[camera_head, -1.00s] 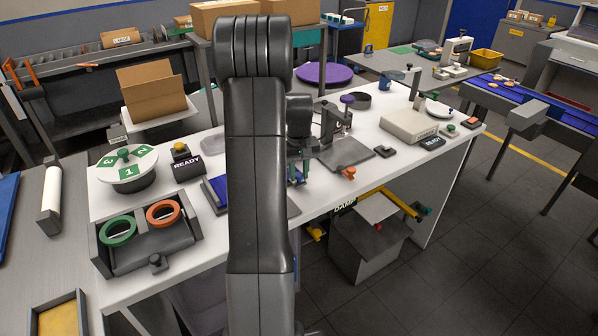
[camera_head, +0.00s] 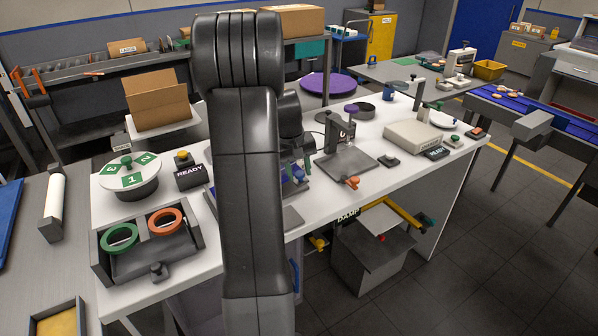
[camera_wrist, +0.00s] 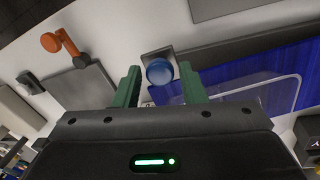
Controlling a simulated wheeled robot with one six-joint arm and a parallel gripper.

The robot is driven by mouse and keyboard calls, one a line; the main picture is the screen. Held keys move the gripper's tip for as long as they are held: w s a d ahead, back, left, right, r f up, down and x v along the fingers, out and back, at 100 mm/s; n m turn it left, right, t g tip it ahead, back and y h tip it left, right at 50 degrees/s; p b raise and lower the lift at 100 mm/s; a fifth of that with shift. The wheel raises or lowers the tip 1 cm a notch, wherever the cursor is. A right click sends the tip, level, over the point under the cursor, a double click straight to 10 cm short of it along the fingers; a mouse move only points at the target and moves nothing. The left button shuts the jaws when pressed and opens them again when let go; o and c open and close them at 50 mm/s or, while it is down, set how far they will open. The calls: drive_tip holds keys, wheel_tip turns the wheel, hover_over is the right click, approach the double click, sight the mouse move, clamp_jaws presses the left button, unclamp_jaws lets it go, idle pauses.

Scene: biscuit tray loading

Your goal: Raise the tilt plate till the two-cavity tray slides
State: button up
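My gripper (camera_wrist: 159,70) is open in the wrist view, its two green fingers apart. A blue round knob (camera_wrist: 160,71) on a small grey square base shows in the gap between the fingers; I cannot tell whether they touch it. A blue plate (camera_wrist: 235,72), which looks like the tilt plate, lies to the right of the knob. A clear rounded outline on it looks like the tray (camera_wrist: 284,90); its cavities cannot be made out, and the gripper body hides part of it. In the head view my arm covers most of this area.
An orange-handled clamp on a grey plate (camera_head: 348,162) stands right of my arm. A READY sign (camera_head: 191,177), a numbered dial (camera_head: 130,178) and a box with green and orange rings (camera_head: 150,253) stand left.

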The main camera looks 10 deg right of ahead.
drive_tip(key=shift+o, duration=0.7)
wheel_tip(320, 180, up, 14)
drive_tip(key=a, duration=0.2)
drive_tip(key=shift+s+a+f+b, duration=0.15)
drive_tip(key=shift+s+f+b, duration=0.1)
drive_tip(key=shift+s+b, duration=0.2)
drive_tip(key=f, duration=0.4)
drive_tip(key=d+f, duration=0.1)
drive_tip(key=f, duration=0.4)
drive_tip(key=d+f+p, duration=0.1)
drive_tip(key=f, duration=0.3)
drive_tip(key=shift+w+d+f, duration=0.1)
drive_tip(key=shift+w+f, duration=0.05)
drive_tip(key=shift+w, duration=0.2)
drive_tip(key=shift+w+d+f, duration=0.1)
drive_tip(key=shift+d+f, duration=0.15)
drive_tip(key=shift+f, duration=0.45)
drive_tip(key=shift+r, duration=0.1)
